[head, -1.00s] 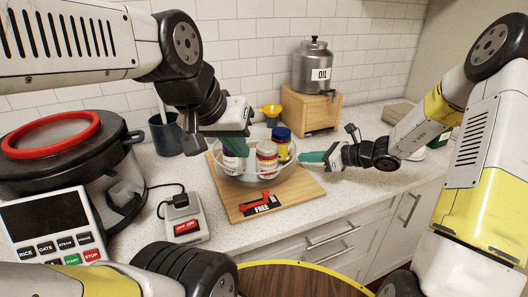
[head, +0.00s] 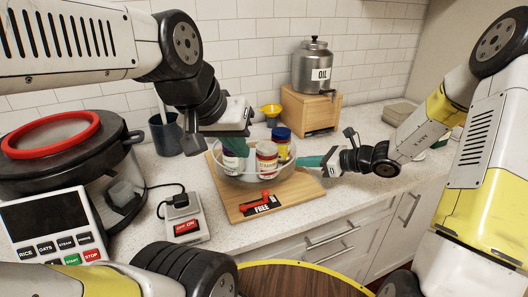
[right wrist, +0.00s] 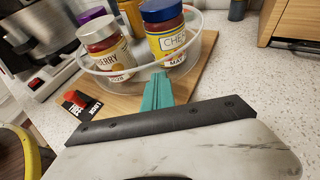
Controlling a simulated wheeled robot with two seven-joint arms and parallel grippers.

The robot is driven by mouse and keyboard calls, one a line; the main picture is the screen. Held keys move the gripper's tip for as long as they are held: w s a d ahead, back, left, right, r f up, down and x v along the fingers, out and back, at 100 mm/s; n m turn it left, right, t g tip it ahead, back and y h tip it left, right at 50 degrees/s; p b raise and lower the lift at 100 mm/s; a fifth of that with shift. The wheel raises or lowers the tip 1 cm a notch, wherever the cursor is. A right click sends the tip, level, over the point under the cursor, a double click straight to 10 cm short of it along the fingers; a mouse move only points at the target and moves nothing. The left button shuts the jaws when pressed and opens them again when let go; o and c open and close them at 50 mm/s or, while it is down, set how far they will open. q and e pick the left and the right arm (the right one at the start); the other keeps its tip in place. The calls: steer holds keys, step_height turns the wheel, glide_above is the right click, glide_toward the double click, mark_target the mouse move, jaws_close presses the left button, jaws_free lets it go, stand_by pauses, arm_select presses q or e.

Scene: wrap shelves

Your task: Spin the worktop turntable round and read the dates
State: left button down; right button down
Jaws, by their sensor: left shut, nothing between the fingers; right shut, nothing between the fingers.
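The turntable is a clear, low-walled round tray (head: 246,179) on a wooden board (head: 303,190). A white-lidded jar (head: 266,161) stands at its front; its label reads "CHERRY" in the right wrist view (right wrist: 108,57). A blue-lidded jar (head: 282,147) stands beside it; its label partly shows "CHE" and "MAY" in the right wrist view (right wrist: 172,45). Another jar (head: 230,162) is partly hidden by my left gripper (head: 232,145), which is shut above the tray's left side. My right gripper (head: 308,161) is shut at the tray's right rim; contact is unclear.
A red lever (head: 265,196) marked "FREE" sits on the board's front. A switch box (head: 185,222) and a cooker (head: 62,150) stand left. Worktop right of the board is mostly clear.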

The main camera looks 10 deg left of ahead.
mark_target(284, 172)
steer(key=shift+s+a, duration=0.2)
steer(key=shift+s, duration=0.3)
steer(key=shift+s+a, duration=0.15)
steer(key=shift+s, duration=0.3)
steer(key=shift+s+a, duration=0.1)
steer(key=shift+s+a, duration=0.25)
steer(key=shift+s, duration=0.75)
steer(key=shift+s+a, duration=0.7)
steer(key=shift+s, duration=0.2)
steer(key=shift+s+a, duration=0.1)
